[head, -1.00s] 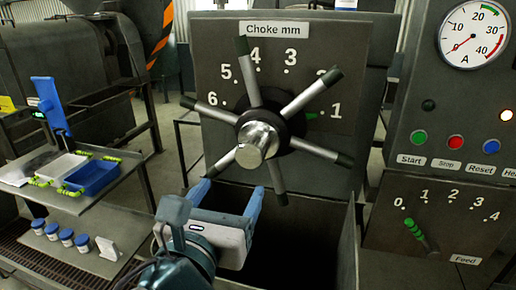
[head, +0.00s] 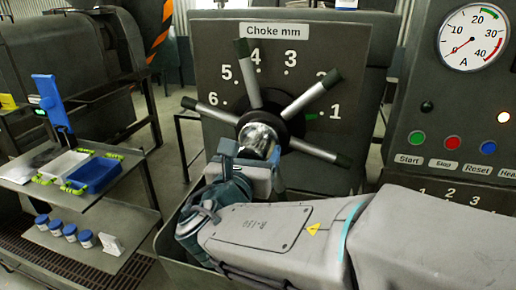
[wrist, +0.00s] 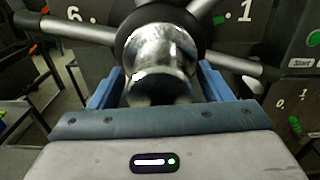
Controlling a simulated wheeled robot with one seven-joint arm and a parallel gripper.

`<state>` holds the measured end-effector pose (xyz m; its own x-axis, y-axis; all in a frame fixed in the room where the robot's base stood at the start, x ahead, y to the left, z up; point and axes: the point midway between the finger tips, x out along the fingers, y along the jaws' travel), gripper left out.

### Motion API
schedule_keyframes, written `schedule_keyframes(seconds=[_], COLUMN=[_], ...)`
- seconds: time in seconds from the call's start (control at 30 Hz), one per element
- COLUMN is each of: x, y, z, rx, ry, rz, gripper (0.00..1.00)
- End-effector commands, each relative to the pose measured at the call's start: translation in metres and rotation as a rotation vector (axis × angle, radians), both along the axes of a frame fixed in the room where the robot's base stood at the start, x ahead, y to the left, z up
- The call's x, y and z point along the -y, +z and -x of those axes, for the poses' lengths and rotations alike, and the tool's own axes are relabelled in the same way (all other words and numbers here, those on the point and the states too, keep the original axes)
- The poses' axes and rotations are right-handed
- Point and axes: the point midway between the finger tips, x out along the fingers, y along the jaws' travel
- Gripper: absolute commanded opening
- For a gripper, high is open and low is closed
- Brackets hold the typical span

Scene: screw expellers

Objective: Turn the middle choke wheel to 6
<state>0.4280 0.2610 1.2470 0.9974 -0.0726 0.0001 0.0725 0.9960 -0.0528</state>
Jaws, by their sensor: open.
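The choke wheel has a shiny round hub (head: 259,138) and grey spokes with dark green tips, in front of a dark panel marked 1 to 6 under the label "Choke mm" (head: 274,30). A green pointer mark (head: 311,116) shows beside the 1. My gripper (head: 250,163) is open at the hub's lower front. In the wrist view its blue fingers stand on either side of the hub (wrist: 160,55), with no spoke visible between them. I cannot tell whether they touch the hub. My gripper and arm hide the wheel's lower spokes in the head view.
A control panel with an ammeter (head: 473,36) and several coloured buttons stands at the right. My arm covers most of the Feed dial below it. A side table with a blue tray (head: 95,174) and white-blue jars (head: 70,232) stands at the left.

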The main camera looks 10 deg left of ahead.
Motion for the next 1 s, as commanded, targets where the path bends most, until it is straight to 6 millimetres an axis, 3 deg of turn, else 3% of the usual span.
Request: schedule_keyframes(seconds=[0.17,0.4,0.73,1.0], x=[0.0004,0.0004,0.0016,-0.0012], y=[-0.0002,-0.0002,0.001,0.0028], z=[0.0,0.0003,-0.0004,0.0012], rx=[0.0,0.0,-0.005,-0.019], ry=[0.0,0.0,-0.003,0.005], rz=[0.0,0.001,0.052,0.228], gripper=[0.72,0.09,0.09,0.09])
